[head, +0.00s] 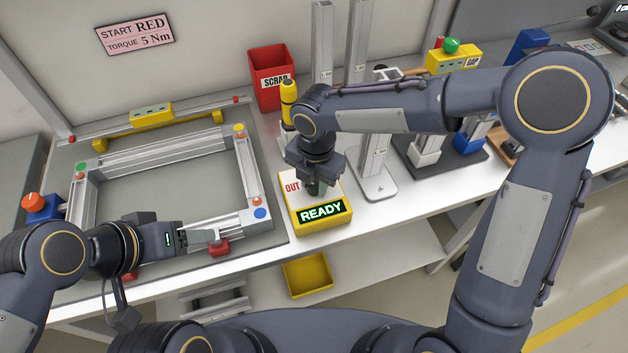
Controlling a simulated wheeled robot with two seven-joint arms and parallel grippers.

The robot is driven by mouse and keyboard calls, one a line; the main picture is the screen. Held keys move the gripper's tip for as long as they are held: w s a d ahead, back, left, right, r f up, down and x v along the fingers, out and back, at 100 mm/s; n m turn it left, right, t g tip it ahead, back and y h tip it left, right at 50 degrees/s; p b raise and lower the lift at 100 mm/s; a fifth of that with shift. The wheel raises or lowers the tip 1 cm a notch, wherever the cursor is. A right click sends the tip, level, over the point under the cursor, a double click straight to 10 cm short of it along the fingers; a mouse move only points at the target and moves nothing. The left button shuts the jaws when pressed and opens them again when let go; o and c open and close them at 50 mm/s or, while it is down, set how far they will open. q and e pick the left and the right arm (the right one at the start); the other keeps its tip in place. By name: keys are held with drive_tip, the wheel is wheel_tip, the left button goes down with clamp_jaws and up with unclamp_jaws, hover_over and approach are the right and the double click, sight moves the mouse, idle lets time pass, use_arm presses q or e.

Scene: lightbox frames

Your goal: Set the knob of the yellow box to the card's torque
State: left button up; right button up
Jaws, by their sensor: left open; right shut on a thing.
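The card (138,35) on the back wall reads START RED, TORQUE 5 Nm. The yellow box (322,218) stands near the bench's front edge, with a white top marked OUT and a lit READY display on its front. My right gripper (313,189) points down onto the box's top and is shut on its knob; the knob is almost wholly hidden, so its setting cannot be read. My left gripper (184,239) is open at the front rail of the aluminium frame, beside a red clamp (218,248).
The aluminium frame (158,146) lies on a grey mat at left. A red SCRAP bin (271,82) and a yellow tool (288,96) are behind my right wrist. A yellow GAP box (452,57) with a green button stands at back right. A yellow tray (307,275) sits below the bench.

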drive_tip(key=m+b, duration=0.1)
drive_tip(key=m, duration=0.3)
drive_tip(key=shift+m, duration=0.3)
drive_tip(key=m+b, duration=0.1)
drive_tip(key=m, duration=0.4)
drive_tip(key=m+b, duration=0.1)
drive_tip(key=m, duration=0.4)
drive_tip(key=shift+m+h, duration=0.3)
drive_tip(key=shift+m, duration=0.1)
drive_tip(key=shift+m+b, duration=0.4)
drive_tip(key=shift+m, duration=1.8)
drive_tip(key=shift+w, duration=0.1)
drive_tip(key=o, duration=1)
drive_tip(key=shift+c, duration=0.2)
